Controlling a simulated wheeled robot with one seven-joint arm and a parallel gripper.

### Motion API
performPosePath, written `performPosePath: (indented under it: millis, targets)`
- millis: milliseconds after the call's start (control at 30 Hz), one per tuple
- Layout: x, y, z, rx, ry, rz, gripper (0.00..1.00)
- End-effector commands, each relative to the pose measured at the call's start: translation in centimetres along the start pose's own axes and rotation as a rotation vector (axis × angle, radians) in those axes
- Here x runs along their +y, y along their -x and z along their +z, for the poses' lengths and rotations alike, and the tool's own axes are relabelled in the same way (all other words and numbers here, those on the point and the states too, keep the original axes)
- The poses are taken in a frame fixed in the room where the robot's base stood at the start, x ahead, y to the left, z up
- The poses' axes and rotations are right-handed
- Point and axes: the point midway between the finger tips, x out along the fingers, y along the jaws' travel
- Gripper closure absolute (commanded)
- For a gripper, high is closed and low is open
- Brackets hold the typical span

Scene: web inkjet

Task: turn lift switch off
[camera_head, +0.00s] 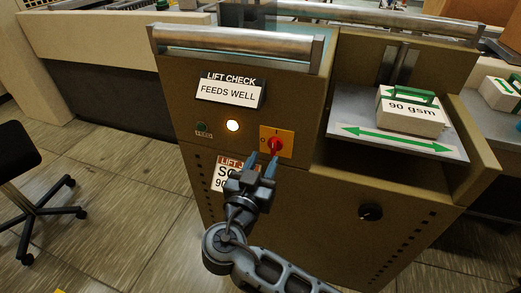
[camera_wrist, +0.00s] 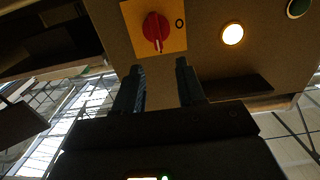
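The lift switch is a red rotary knob (camera_head: 276,146) on a yellow-orange plate (camera_head: 286,138) on the front of the brown machine. In the wrist view the knob (camera_wrist: 155,29) shows a white mark at its lower end, away from the 0 on its right. In the head view an I stands above the knob and a 0 to its left, so the mark appears to be at the I side. My gripper (camera_head: 259,166) is open and empty just below the knob. In the wrist view its fingers (camera_wrist: 159,68) stand apart, with the knob beyond their tips, apparently untouched.
A lit round lamp (camera_head: 232,126) and a dark green button (camera_head: 202,128) sit left of the switch. A "FEEDS WELL" sign (camera_head: 228,91) is above. A "90 gsm" paper pack (camera_head: 411,112) lies on the tray at right. A black knob (camera_head: 371,212) is lower right.

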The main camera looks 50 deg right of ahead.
Motion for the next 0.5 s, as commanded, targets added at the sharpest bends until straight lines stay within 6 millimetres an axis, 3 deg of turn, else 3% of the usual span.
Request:
performPosePath:
  millis: [300,500]
  targets:
    - [0.0,-4.8,-0.1,-0.002,0.001,0.0,0.61]
    - [0.0,-6.3,0.0,-0.002,0.002,0.0,0.61]
